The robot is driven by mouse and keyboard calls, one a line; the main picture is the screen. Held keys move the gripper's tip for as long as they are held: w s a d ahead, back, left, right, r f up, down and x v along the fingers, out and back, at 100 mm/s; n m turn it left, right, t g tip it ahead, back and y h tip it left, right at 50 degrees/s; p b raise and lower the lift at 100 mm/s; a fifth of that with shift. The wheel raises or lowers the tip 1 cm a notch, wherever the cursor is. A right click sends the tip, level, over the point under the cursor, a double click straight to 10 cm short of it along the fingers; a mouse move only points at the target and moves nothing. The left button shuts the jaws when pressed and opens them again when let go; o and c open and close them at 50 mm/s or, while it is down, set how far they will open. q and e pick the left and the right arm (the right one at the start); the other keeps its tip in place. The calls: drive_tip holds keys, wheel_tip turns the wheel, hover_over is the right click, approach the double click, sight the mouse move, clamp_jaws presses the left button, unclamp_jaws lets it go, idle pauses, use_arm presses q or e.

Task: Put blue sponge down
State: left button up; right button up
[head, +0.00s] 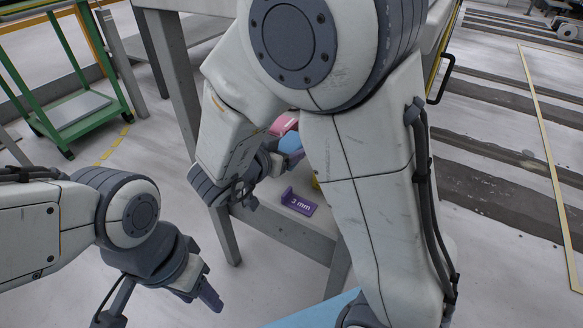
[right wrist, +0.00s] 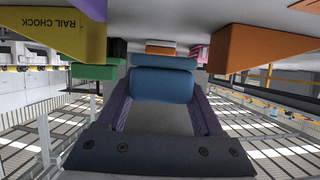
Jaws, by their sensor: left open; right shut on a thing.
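The blue sponge (right wrist: 162,86) sits between the two purple fingers of my right gripper (right wrist: 163,92) in the right wrist view, and the gripper is shut on it. In the head view the sponge (head: 290,142) shows only in part, beside my right gripper (head: 276,157), which my own arm partly covers. I cannot tell whether the sponge touches the surface under it. My left gripper (head: 158,308) is open and empty, low at the left of the head view, away from the table.
In the right wrist view a yellow block marked RAIL CHOCK (right wrist: 45,42), a green block (right wrist: 95,72) and an orange block (right wrist: 255,48) stand around the sponge. In the head view a pink thing (head: 284,123) and a purple "3 mm" piece (head: 299,201) are near it. A green cart (head: 75,108) stands left.

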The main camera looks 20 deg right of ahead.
wheel_tip(320, 180, down, 4)
drive_tip(key=shift+r+b, duration=0.15)
drive_tip(key=shift+b, duration=1.05)
drive_tip(key=shift+r, duration=0.1)
drive_tip(key=o, duration=1.3)
